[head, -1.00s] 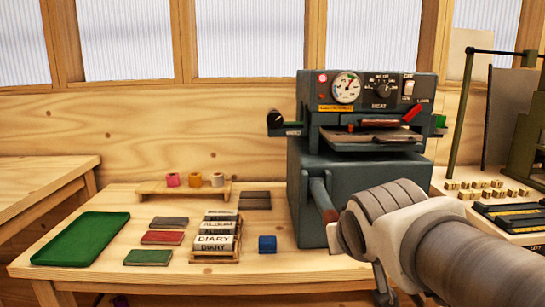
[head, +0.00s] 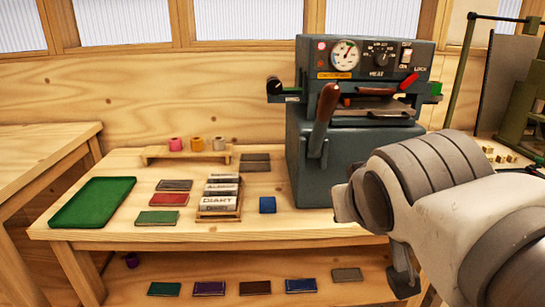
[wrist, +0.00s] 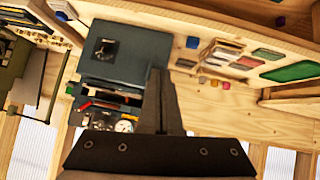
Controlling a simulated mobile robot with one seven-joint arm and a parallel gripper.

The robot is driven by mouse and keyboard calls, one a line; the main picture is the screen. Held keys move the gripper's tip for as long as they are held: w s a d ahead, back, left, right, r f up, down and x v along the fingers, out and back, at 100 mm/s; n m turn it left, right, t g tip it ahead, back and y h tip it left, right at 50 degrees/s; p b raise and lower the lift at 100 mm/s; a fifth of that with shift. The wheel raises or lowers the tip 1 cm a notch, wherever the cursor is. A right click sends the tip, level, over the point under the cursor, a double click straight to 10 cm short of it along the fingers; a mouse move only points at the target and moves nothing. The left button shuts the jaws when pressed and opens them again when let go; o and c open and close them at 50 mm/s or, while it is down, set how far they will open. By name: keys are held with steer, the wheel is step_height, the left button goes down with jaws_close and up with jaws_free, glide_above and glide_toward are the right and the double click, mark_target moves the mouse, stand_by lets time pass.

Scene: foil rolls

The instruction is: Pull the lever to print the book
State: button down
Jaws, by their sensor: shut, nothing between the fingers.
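The press (head: 345,175) is a dark grey machine at the right of the bench, with a gauge and heat knob on top. Its side lever (head: 326,104) has a brown handle and stands upright on the front left, tilted slightly right. A flat brownish piece (head: 375,113) lies in the press opening; I cannot tell if it is a book. My gripper (wrist: 160,75) shows in the wrist view, shut and empty, with the press (wrist: 120,50) beyond it, upside down. I see no contact with the lever.
A green tray (head: 92,222), several flat books, a rack of type blocks (head: 220,216), a blue cube (head: 267,205) and foil rolls (head: 197,144) stand left of the press. More books lie on the lower shelf (head: 230,265).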

steer(key=shift+s+a+r, duration=0.1)
steer(key=shift+s+r, duration=0.15)
steer(key=shift+s, duration=0.55)
stand_by(0.6)
steer(key=s+d+f+g, duration=0.1)
steer(key=s+f+g, duration=0.35)
steer(key=f, duration=0.45)
step_height(320, 180, up, 20)
steer(key=s+y+p, duration=0.1)
steer(key=p, duration=1.9)
steer(key=shift+s+f+m+p, duration=0.15)
steer(key=shift+f+m+p, duration=0.1)
steer(key=shift+m+p, duration=0.05)
